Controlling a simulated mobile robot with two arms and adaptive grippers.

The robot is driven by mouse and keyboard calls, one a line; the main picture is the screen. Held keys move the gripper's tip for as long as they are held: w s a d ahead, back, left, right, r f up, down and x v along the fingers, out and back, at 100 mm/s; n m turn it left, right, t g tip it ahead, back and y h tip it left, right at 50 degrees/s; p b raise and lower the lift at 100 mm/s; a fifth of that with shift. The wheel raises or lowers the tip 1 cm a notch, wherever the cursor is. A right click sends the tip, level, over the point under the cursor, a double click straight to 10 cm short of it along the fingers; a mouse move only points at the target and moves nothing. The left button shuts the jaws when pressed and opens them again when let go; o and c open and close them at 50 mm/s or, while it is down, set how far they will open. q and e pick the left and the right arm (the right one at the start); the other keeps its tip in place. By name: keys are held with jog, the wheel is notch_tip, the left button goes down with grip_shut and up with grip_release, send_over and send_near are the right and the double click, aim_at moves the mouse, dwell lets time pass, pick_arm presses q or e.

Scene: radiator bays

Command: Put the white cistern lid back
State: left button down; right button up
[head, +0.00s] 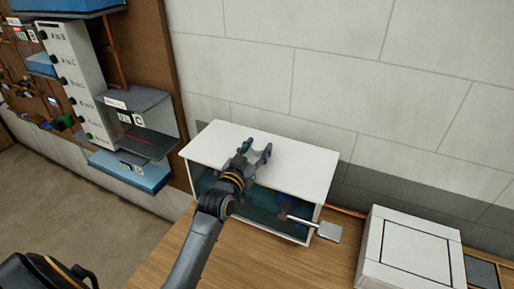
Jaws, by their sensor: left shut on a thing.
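The white cistern lid (295,168) is a flat panel over the top of the cistern (315,226), against the tiled wall. It looks level and lined up with the box. I cannot tell whether it rests on the rim or hovers just above. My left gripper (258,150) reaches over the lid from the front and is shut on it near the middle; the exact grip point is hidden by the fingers. The cistern's open or clear front shows a dark blue inside. A metal lever with a square plate (328,231) sticks out at the front right. My right gripper is out of view.
A white framed box (414,249) stands to the right on the wooden bench (245,262). A copper pipe (345,212) runs along the wall. A brown panel with a labelled white strip and grey-blue boxes (138,125) is at the left. Bare bench lies in front.

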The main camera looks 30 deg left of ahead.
pick_arm(q)
jog(key=c, duration=0.7)
grip_release()
jog(key=shift+o, duration=0.5)
jog(key=shift+f, duration=0.1)
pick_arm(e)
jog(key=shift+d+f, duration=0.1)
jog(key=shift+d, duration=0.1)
pick_arm(q)
jog(key=shift+s+f, duration=0.1)
jog(key=shift+f, duration=0.05)
jog(key=s, duration=1.2)
jog(key=shift+d, duration=0.4)
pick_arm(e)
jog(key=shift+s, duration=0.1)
